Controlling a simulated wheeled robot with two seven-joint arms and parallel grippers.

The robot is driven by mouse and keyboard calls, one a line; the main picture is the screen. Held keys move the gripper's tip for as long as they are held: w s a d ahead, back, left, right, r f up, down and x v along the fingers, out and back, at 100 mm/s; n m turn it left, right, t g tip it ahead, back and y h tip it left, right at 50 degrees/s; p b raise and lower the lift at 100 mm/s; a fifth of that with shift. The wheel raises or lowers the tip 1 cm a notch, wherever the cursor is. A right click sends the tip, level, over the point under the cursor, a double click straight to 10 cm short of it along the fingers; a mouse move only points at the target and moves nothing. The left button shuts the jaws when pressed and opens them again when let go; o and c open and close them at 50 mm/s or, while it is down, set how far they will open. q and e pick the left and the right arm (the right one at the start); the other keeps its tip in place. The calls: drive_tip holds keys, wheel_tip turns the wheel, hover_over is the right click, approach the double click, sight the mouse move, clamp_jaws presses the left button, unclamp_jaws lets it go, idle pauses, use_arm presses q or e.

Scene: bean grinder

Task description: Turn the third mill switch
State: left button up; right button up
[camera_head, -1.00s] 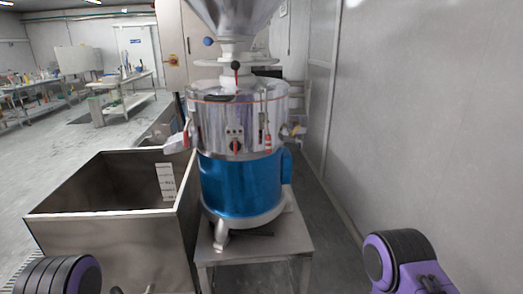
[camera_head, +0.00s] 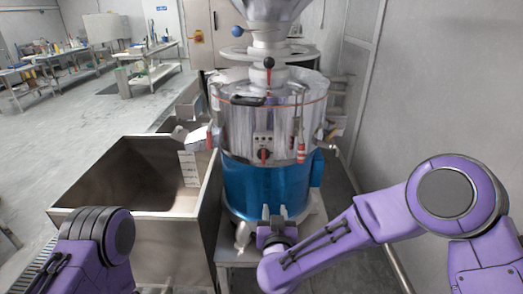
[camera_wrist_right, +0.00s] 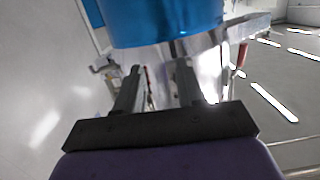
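The mill (camera_head: 262,115) is a shiny steel drum on a blue base (camera_head: 262,187). A small panel on the drum's front carries a red switch (camera_head: 264,155) with small dark marks above it. I cannot tell from the frames which control is the third switch. My right gripper (camera_head: 274,212) is in front of the blue base, below the red switch and apart from it. In the right wrist view its two fingers (camera_wrist_right: 158,78) stand apart with nothing held, and the blue base (camera_wrist_right: 165,20) fills the top. Only a purple part of my left arm shows; its gripper is out of view.
A red-handled lever (camera_head: 301,150) hangs on the drum right of the panel. A steel bin (camera_head: 205,215) stands left of the mill. The mill rests on a steel stand (camera_head: 316,226). A grey wall (camera_head: 440,90) bounds the right side.

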drive_tip(key=t, duration=0.2)
approach(263, 158)
drive_tip(key=w+p, duration=0.2)
drive_tip(key=w, duration=0.2)
drive_tip(key=w+p, duration=0.2)
drive_tip(key=w, duration=0.2)
drive_tip(key=shift+w+r, duration=0.2)
clamp_jaws()
